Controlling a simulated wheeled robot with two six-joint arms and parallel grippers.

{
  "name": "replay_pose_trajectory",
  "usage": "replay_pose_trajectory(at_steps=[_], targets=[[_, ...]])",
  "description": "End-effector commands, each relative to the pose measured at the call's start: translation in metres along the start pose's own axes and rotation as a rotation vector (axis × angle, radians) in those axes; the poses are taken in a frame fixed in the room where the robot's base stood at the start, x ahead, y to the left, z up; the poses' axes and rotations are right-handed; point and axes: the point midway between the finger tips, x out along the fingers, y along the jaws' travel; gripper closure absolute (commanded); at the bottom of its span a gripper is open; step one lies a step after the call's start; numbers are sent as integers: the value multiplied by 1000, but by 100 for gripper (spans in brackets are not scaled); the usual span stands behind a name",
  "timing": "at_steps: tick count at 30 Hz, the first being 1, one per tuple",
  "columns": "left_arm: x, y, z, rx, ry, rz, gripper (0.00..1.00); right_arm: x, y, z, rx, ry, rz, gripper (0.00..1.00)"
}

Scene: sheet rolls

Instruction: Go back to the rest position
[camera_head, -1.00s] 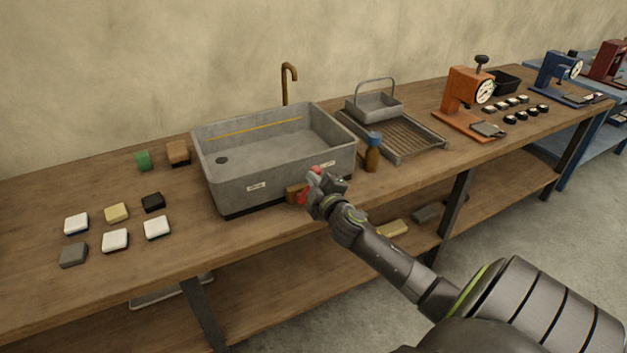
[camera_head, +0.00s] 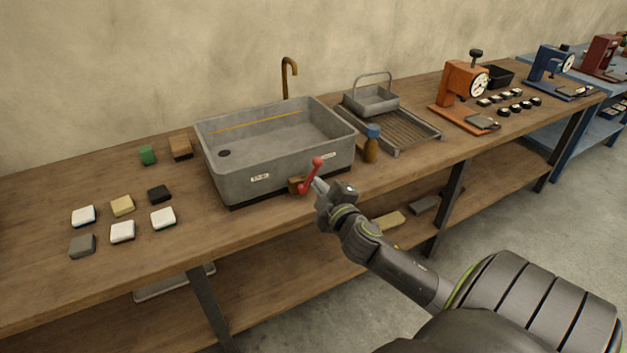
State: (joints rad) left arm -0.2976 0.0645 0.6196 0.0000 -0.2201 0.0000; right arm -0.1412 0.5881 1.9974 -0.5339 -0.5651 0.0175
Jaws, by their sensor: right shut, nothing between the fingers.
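My right gripper (camera_head: 319,186) is in front of the grey sink basin (camera_head: 228,178), just right of a red lever (camera_head: 312,175) on a brown valve block (camera_head: 296,185) at the basin's front. Its fingers are shut and empty. The fingertips appear very close to the lever; I cannot tell whether they touch it. The lever points up and to the right. My right arm reaches in from the lower right. My left gripper is not in view.
The basin stands on a long wooden bench (camera_head: 110,280). Several small blocks lie at left. A draining tray (camera_head: 410,140) and an orange press (camera_head: 462,84) stand at right.

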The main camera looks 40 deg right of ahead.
Motion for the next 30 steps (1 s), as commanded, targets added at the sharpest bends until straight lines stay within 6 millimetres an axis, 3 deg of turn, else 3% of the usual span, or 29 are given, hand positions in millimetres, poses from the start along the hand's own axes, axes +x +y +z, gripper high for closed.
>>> replay_pose_trajectory(at_steps=[6, 25, 28, 30], targets=[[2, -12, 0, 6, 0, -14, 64, -13, 0, 0, 0, 0, 0, 100], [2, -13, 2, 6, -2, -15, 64, -13, -2, 2, 2, -4, -4, 100], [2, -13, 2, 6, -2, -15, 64, -11, -17, 16, 16, -37, -33, 100], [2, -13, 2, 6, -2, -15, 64, -9, -40, 37, 37, -83, -77, 100]])
